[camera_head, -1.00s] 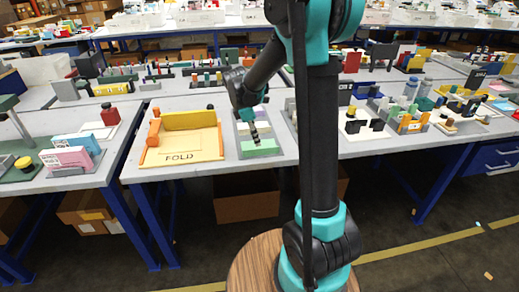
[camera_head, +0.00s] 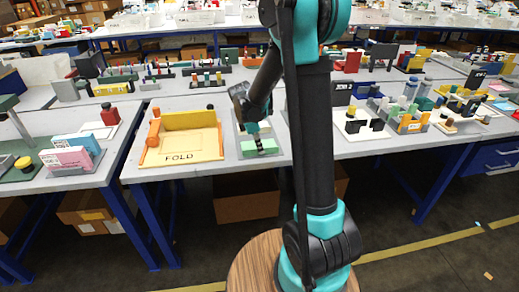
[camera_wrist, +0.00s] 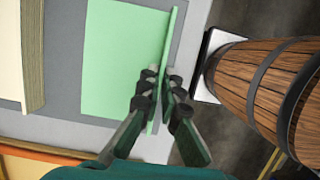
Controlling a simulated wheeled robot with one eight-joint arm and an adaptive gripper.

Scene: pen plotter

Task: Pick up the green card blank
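The green card blank (camera_head: 259,151) lies flat in a grey tray (camera_head: 244,158) at the front of the table in the head view. In the wrist view, its pale green face (camera_wrist: 122,60) fills the upper middle, with a darker green strip along its right edge. My gripper (camera_head: 262,150) points down over the card. In the wrist view, my gripper's (camera_wrist: 161,86) fingertips are close together, one on each side of the green strip. I cannot tell whether they press on it.
A wooden tray marked FOLD (camera_head: 181,146) with a yellow bar stands left of the card tray. A cream stack (camera_wrist: 31,55) lies beside the green card. A grey and yellow fixture (camera_head: 412,122) with several small pieces stands right. The table's front edge is close to the card tray.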

